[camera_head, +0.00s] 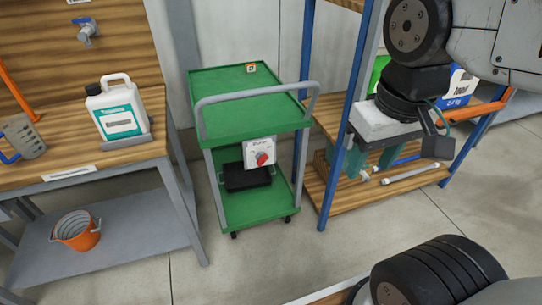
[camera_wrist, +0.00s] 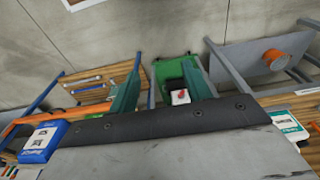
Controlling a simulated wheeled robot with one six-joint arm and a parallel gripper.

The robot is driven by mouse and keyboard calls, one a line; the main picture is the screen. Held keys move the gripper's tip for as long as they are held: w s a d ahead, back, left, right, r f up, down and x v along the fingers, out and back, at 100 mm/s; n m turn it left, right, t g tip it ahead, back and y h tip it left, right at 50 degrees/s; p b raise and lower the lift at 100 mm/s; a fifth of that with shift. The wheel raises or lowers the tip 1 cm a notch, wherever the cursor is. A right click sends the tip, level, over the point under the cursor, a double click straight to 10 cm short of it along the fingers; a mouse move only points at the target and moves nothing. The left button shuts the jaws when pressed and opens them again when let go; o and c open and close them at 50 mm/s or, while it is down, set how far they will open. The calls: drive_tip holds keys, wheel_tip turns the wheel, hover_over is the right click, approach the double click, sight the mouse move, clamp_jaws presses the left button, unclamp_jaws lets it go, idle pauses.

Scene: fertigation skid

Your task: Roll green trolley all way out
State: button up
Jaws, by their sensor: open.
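The green trolley (camera_head: 238,120) stands on its castors between the workbench and the blue-posted shelf, close to the back wall. Its grey handle bar (camera_head: 250,93) faces me. My gripper (camera_head: 362,165) is open and empty, to the right of the trolley in front of the shelf. In the wrist view the trolley (camera_wrist: 170,70) shows between and behind the two teal fingers of my gripper (camera_wrist: 163,65). I see no contact with the handle.
The workbench (camera_head: 60,177) at left bears a white jug (camera_head: 117,108); an orange bucket (camera_head: 77,231) is on its lower shelf. The floor (camera_head: 270,262) in front of the trolley is clear.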

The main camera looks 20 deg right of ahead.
drive_tip(key=w+d+f+n+h, duration=0.2)
drive_tip(key=w+d+f, duration=0.3)
drive_tip(key=w+f, duration=0.55)
drive_tip(key=n+t+y, duration=0.8)
drive_tip(key=n+t, duration=0.6)
drive_tip(key=n, duration=0.6)
approach(264, 93)
drive_tip(key=r+x, duration=0.1)
drive_tip(key=x, duration=0.8)
drive_tip(key=f+x, duration=0.1)
drive_tip(key=x, duration=0.1)
drive_tip(key=shift+w, duration=0.1)
clamp_jaws()
